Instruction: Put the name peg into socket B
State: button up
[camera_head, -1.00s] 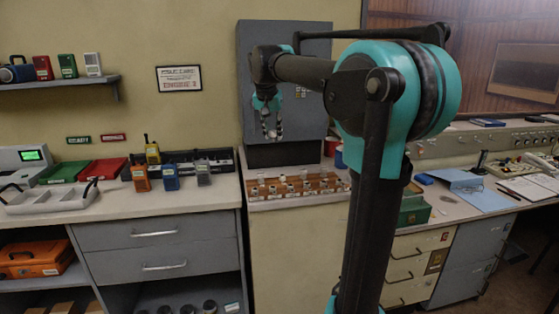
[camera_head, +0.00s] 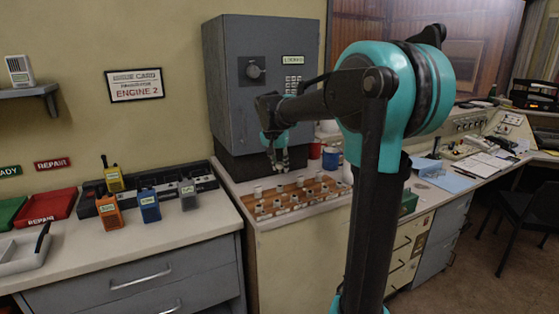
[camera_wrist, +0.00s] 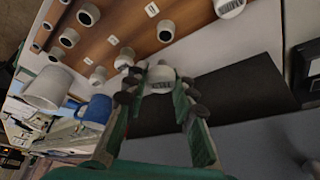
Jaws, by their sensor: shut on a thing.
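My gripper (camera_head: 279,166) hangs over the back of the brown peg board (camera_head: 312,192), in front of the grey safe. In the wrist view, my gripper (camera_wrist: 158,88) has its fingers on both sides of a white peg (camera_wrist: 160,76), shut on it near the fingertips. The peg has a white face with dark lettering, too small to read. Several other white pegs stand on the board, which also shows in the wrist view (camera_wrist: 115,45). I cannot tell which place is socket B; no socket letter is readable.
The grey safe (camera_head: 227,85) stands close behind my gripper. A blue mug (camera_head: 331,158) and a white cup (camera_wrist: 48,88) are beside the board. Radios, including an orange one (camera_head: 109,212), stand on the left counter.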

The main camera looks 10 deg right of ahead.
send_over(280, 191)
jog(key=w, duration=0.1)
jog(key=shift+w+d+f, duration=0.1)
jog(key=shift+f, duration=2.35)
jog(key=shift+f, duration=1.1)
jog(key=o, duration=0.9)
jog(key=shift+v, duration=3)
